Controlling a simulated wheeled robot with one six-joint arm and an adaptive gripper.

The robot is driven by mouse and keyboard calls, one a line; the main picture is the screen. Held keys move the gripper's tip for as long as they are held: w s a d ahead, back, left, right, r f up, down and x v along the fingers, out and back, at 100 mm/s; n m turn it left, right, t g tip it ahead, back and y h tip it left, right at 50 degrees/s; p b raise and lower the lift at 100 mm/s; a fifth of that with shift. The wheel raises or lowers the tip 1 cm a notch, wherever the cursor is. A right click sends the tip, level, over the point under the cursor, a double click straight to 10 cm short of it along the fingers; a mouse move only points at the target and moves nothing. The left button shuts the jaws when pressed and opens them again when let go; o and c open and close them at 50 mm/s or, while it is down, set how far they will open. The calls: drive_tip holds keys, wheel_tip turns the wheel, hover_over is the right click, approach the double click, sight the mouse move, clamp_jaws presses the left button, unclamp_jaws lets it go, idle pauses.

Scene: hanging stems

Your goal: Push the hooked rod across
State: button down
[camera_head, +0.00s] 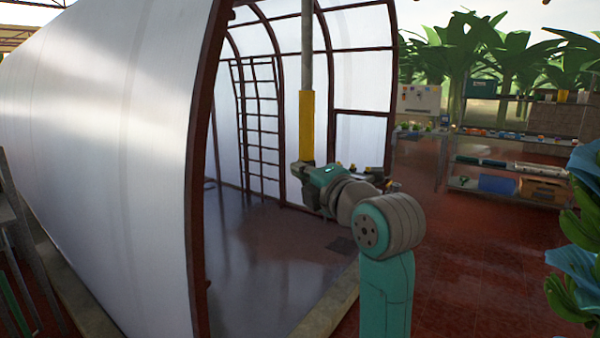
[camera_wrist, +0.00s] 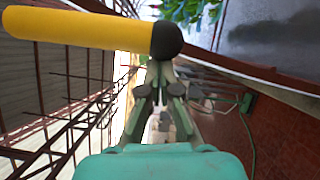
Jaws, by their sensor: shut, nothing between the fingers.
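The hooked rod (camera_head: 307,125) hangs upright, a grey shaft above with a yellow sleeve at its lower part. Its top runs out of the picture, so no hook shows. In the wrist view the yellow sleeve (camera_wrist: 80,27) lies across the upper left and ends in a black cap (camera_wrist: 167,40). My gripper (camera_head: 299,170) is at the rod's lower end in the head view. In the wrist view my gripper (camera_wrist: 160,72) is shut and empty, its fingertips just below the black cap. I cannot tell whether they touch it.
A dark red-framed tunnel with translucent walls (camera_head: 110,130) stands left and behind the rod. A ladder-like frame (camera_head: 260,110) is inside it. Shelves (camera_head: 510,165) with boxes stand at the right back. Blue-green leaves (camera_head: 580,240) are at the right edge. The tiled floor (camera_head: 460,270) between is clear.

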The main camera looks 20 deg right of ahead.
drive_tip(key=w+d, duration=0.8)
drive_tip(key=d, duration=0.3)
